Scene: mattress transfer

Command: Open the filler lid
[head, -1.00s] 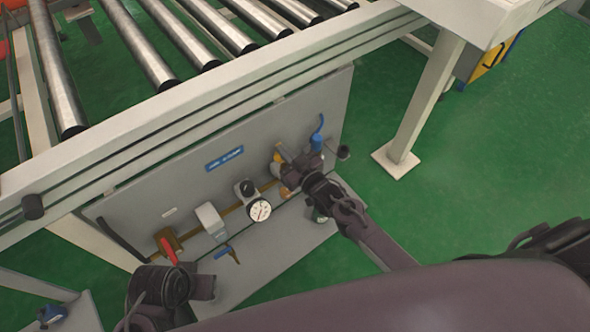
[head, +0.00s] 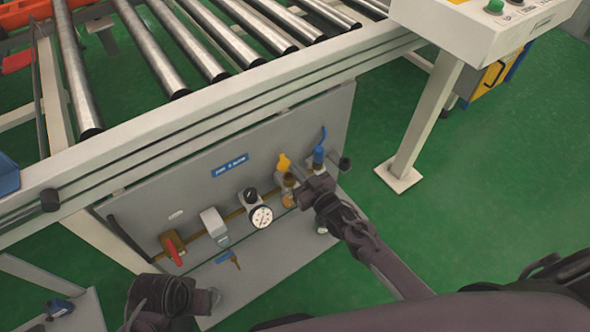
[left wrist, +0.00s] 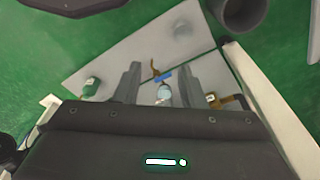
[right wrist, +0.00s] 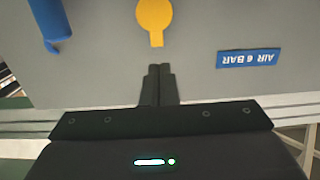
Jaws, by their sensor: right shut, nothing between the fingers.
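The panel carries a brass pipe with fittings. A yellow round cap with a narrow tab (head: 283,163) stands up against the panel above a small amber bowl (head: 288,200); I take it as the filler lid. It shows flat-on in the right wrist view (right wrist: 155,18). My right gripper (head: 299,171) is just right of and below it, fingers shut and empty. In the right wrist view the closed fingertips (right wrist: 160,70) are near the tab's end, with a small visible gap. My left gripper (left wrist: 160,68) is open, pointing down near the panel's left side.
A blue lever (head: 319,155) stands close to my right gripper. A gauge (head: 262,216) and a red-handled valve (head: 172,247) lie further left. The roller conveyor (head: 180,75) overhangs the panel. A white leg (head: 425,130) stands right; green floor is open beyond.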

